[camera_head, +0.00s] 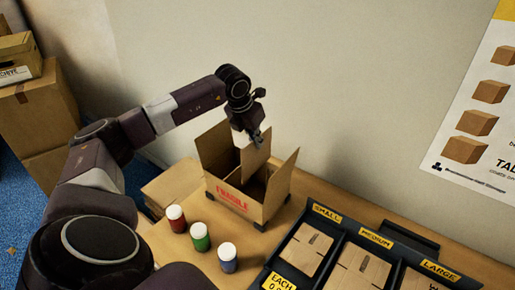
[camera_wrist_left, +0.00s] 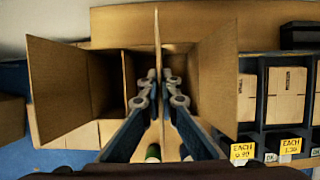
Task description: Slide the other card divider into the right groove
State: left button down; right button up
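The open carton (camera_head: 232,198), printed FRAGILE, stands on the table with its flaps up; it also shows in the left wrist view (camera_wrist_left: 65,90). My left gripper (camera_head: 250,141) is above the carton, pointing down. It is shut on a brown card divider (camera_head: 254,160), held upright. In the left wrist view the divider (camera_wrist_left: 157,35) shows edge-on between the fingertips (camera_wrist_left: 159,80). Its lower edge is hidden by the carton, so I cannot tell whether it is in a groove. Another upright card edge (camera_wrist_left: 124,80) shows inside the carton, left of the held divider. My right gripper is not in view.
Red (camera_head: 176,219), green (camera_head: 200,237) and blue (camera_head: 228,258) jars with white lids stand in front of the carton. A dark tray (camera_head: 327,252) of flat cartons, labelled SMALL, MEDIUM and LARGE, lies to the right. Flat cardboard (camera_head: 170,184) lies left of the carton.

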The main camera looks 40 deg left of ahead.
aim_at(259, 167)
pick_arm(q)
jog(key=shift+s+f+b, duration=0.1)
jog(key=shift+f+b, duration=2.8)
jog(key=shift+f, duration=1.75)
notch_tip(259, 167, down, 8)
jog(key=b, duration=0.5)
jog(key=shift+r+b, duration=0.2)
jog(key=shift+b, duration=0.2)
jog(key=c, duration=2.1)
grip_release()
